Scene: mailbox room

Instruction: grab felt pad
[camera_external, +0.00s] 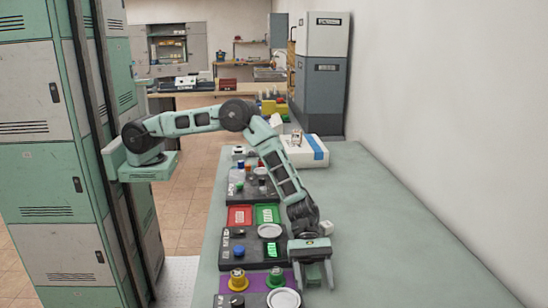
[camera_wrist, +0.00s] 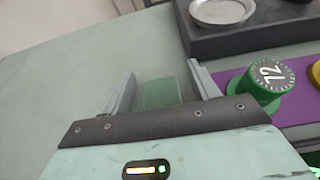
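The felt pad looks to be the small flat green square (camera_wrist: 160,94) in the wrist view, lying on the pale green tabletop. My gripper (camera_wrist: 162,76) is open, with one finger on each side of the pad and a narrow gap at each side. The pad's near edge is hidden behind the gripper body. In the external view my gripper (camera_external: 315,280) points down low over the table, at the right of the purple mat, and I cannot make out the pad there.
A green knob (camera_wrist: 262,82) stands on a purple mat (camera_wrist: 228,77) close right of my gripper. A dark tray (camera_wrist: 270,33) holds a round metal dish (camera_wrist: 222,10). More trays line the table's left side. The table's right side (camera_external: 400,240) is clear up to the wall.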

